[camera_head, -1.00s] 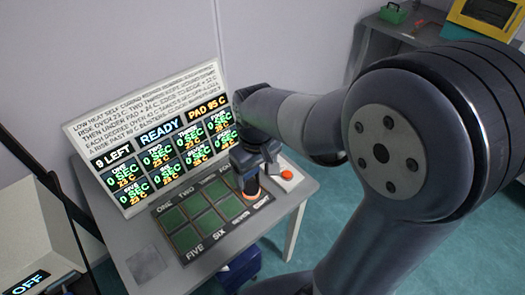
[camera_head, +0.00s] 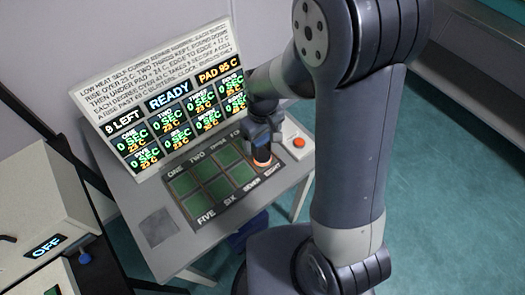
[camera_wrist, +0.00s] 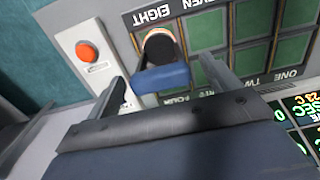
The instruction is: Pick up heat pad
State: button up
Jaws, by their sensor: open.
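The heat pad (camera_wrist: 160,43) appears to be the round, dark-faced piece with an orange rim and a blue block-shaped handle (camera_wrist: 160,78). It sits on the cell marked EIGHT of the panel, and its orange rim shows in the head view (camera_head: 262,158). My gripper (camera_wrist: 162,72) is open, with one finger on each side of the blue handle. I cannot tell whether the fingers touch it. In the head view my gripper (camera_head: 262,139) is directly above the pad and hides its upper part.
The panel (camera_head: 222,203) has several green cells on a grey table (camera_head: 158,258). A white box with an orange button (camera_head: 298,143) is right beside the pad. A sign with READY displays (camera_head: 165,100) stands behind. A machine showing OFF (camera_head: 45,246) is at left.

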aim_at(263, 149)
jog(key=shift+f, duration=1.2)
grip_shut()
jog(key=shift+r, duration=0.1)
